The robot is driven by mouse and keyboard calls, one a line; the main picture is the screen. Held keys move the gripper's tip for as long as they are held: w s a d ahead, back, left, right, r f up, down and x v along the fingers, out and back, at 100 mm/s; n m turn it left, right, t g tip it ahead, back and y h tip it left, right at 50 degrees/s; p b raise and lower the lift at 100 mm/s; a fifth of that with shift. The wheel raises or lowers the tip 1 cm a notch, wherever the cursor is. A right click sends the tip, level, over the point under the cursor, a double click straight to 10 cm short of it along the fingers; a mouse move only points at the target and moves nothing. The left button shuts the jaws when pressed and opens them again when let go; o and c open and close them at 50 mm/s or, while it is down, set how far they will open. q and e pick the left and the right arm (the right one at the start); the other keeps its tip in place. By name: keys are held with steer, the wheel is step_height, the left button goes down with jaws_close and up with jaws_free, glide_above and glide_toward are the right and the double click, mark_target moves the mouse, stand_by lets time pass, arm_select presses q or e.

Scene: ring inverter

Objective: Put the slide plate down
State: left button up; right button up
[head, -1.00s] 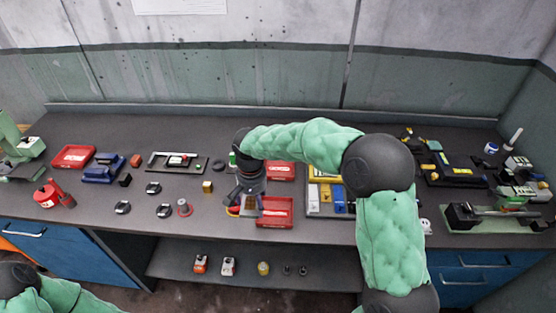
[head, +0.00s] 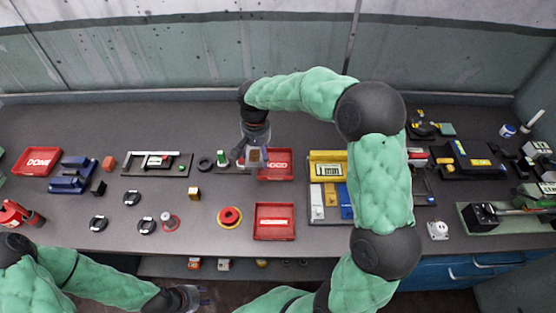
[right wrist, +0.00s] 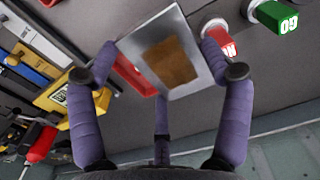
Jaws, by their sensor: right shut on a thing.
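The slide plate (right wrist: 168,55) is a silver rectangular plate with a brown middle. In the right wrist view it sits tilted between the purple fingers of my right gripper (right wrist: 160,72), which is shut on it. In the head view the plate (head: 253,156) shows small, just below my right gripper (head: 254,148), in front of the left part of a red tray (head: 280,164). Whether it touches the bench or tray I cannot tell. My left gripper (head: 196,298) is at the bottom, in front of the bench's front edge; its fingers are too small to judge.
A red-and-yellow button (head: 229,217) and another red tray (head: 273,221) lie nearer the front. A yellow-topped rack (head: 328,169) is to the right. Bare bench (head: 250,190) lies between.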

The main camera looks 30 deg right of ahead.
steer(key=b, duration=0.2)
glide_above(279, 165)
steer(key=f, duration=0.6)
steer(key=shift+a+f, duration=0.35)
steer(key=shift+d+f, duration=0.15)
steer(key=shift+f, duration=0.05)
steer(key=shift+w+d+f+b, duration=0.15)
steer(key=shift+f+b, duration=0.45)
steer(key=shift+f, duration=1.1)
steer(key=shift+f, duration=0.15)
steer(key=o, duration=1.6)
steer(key=shift+o, duration=0.2)
step_height(279, 165, up, 12)
steer(key=p, duration=0.3)
